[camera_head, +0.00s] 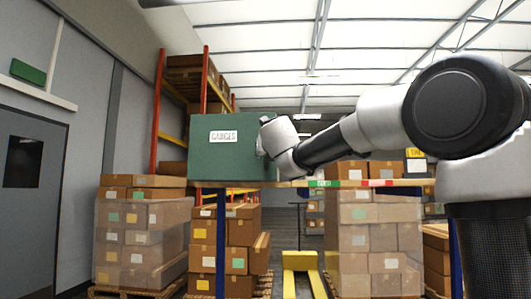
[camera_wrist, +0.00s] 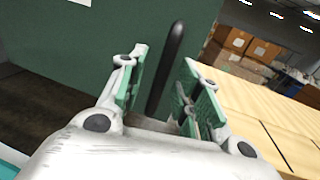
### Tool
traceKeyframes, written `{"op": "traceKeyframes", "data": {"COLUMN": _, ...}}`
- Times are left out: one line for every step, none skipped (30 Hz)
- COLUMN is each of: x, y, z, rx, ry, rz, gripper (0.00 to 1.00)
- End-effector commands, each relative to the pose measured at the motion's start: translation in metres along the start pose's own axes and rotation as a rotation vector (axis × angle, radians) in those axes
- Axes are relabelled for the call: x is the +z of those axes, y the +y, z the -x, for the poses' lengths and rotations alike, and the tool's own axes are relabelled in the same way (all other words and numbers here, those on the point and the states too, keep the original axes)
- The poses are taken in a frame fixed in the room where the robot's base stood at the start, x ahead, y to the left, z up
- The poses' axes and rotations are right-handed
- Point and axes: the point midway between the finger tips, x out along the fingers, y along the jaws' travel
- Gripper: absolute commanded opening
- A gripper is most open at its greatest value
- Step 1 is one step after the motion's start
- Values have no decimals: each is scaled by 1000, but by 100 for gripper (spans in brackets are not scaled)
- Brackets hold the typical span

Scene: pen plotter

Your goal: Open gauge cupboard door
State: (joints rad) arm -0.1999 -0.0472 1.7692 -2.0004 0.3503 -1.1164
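The green gauge cupboard (camera_head: 224,160), with a white label reading GAUGES, stands on a shelf in the head view. Its front looks closed, with no gap visible. In the wrist view the green door (camera_wrist: 60,60) fills the upper left, with part of a white label at the top edge. A black upright bar handle (camera_wrist: 173,50) stands out near the door's right edge. My gripper (camera_wrist: 164,56) is open, with one finger on each side of the handle in the picture. I cannot tell whether either finger touches it. In the head view my wrist hides the fingers.
The wooden shelf top (camera_wrist: 260,110) runs beside the cupboard to the right. Stacked cartons (camera_head: 375,235) stand on pallets below and behind. A yellow pallet jack (camera_head: 300,262) stands between the stacks. A grey door (camera_head: 30,200) is at the left.

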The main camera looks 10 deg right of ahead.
Motion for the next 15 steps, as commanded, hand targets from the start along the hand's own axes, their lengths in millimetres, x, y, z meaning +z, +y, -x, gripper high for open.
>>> {"op": "traceKeyframes", "data": {"x": 0, "y": 0, "z": -6, "rx": 0, "ry": 0, "rz": 0, "gripper": 34}}
{"op": "traceKeyframes", "data": {"x": 0, "y": 0, "z": -8, "rx": 0, "ry": 1, "rz": 1, "gripper": 34}}
{"op": "traceKeyframes", "data": {"x": 0, "y": 0, "z": -11, "rx": 0, "ry": 1, "rz": 1, "gripper": 34}}
{"op": "traceKeyframes", "data": {"x": 0, "y": 0, "z": -12, "rx": 0, "ry": 0, "rz": 0, "gripper": 34}}
{"op": "traceKeyframes", "data": {"x": 0, "y": 0, "z": -13, "rx": 0, "ry": 0, "rz": 0, "gripper": 34}}
{"op": "traceKeyframes", "data": {"x": 0, "y": 0, "z": -14, "rx": 0, "ry": -1, "rz": 0, "gripper": 34}}
{"op": "traceKeyframes", "data": {"x": 0, "y": 0, "z": -14, "rx": 0, "ry": -1, "rz": -1, "gripper": 34}}
{"op": "traceKeyframes", "data": {"x": 0, "y": 0, "z": -14, "rx": 0, "ry": -1, "rz": -1, "gripper": 34}}
{"op": "traceKeyframes", "data": {"x": 0, "y": 0, "z": -14, "rx": 0, "ry": -1, "rz": -1, "gripper": 34}}
{"op": "traceKeyframes", "data": {"x": 0, "y": 0, "z": -14, "rx": 0, "ry": -1, "rz": -1, "gripper": 34}}
{"op": "traceKeyframes", "data": {"x": 0, "y": 0, "z": -14, "rx": 0, "ry": -1, "rz": -1, "gripper": 34}}
{"op": "traceKeyframes", "data": {"x": 0, "y": 0, "z": -14, "rx": 0, "ry": -1, "rz": -1, "gripper": 34}}
{"op": "traceKeyframes", "data": {"x": 0, "y": 0, "z": -14, "rx": 0, "ry": 0, "rz": -1, "gripper": 30}}
{"op": "traceKeyframes", "data": {"x": 0, "y": 0, "z": -14, "rx": 0, "ry": 0, "rz": -1, "gripper": 25}}
{"op": "traceKeyframes", "data": {"x": 0, "y": 0, "z": -14, "rx": 0, "ry": 0, "rz": -1, "gripper": 17}}
